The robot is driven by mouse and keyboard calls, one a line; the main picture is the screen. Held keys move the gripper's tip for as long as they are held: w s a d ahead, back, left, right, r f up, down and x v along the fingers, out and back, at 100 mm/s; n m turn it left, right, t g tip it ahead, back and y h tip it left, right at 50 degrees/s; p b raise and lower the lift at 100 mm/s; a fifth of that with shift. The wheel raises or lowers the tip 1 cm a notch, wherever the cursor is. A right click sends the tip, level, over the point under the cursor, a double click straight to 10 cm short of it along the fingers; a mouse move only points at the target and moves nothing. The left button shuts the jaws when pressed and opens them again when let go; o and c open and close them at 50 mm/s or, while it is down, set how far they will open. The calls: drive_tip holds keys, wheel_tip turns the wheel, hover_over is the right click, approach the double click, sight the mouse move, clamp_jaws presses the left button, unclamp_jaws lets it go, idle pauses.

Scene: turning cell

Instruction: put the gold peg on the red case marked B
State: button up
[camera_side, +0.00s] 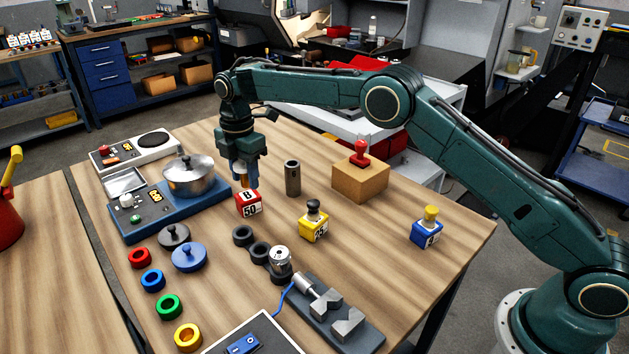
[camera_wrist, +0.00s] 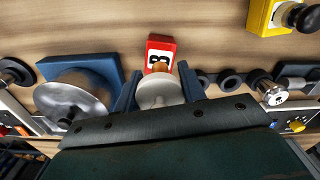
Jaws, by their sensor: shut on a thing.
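The red case (camera_side: 249,203) has white panels marked B and 50 and stands on the wooden table. It also shows in the wrist view (camera_wrist: 161,47), just beyond my fingertips. My gripper (camera_side: 244,180) points straight down over it, shut on a peg. In the wrist view the held peg (camera_wrist: 157,92) shows a pale round part between the blue fingers and an orange-brown part toward the case. I cannot tell whether the peg touches the case. A yellow-gold knobbed peg (camera_side: 431,213) sits on the blue case (camera_side: 426,236) at the right.
A yellow case (camera_side: 314,230) with a black peg stands right of the red case. A dark cylinder (camera_side: 293,178) stands close behind. A blue stove with a metal pot (camera_side: 189,178) is close on the left. Dark rings (camera_side: 243,236) lie in front.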

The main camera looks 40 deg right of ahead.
drive_tip(key=shift+f, duration=1.15)
drive_tip(key=shift+f, duration=0.15)
drive_tip(key=o, duration=1.1)
wheel_tip(320, 180, up, 12)
drive_tip(key=shift+f, duration=0.15)
drive_tip(key=shift+r, duration=0.25)
drive_tip(key=shift+r, duration=0.1)
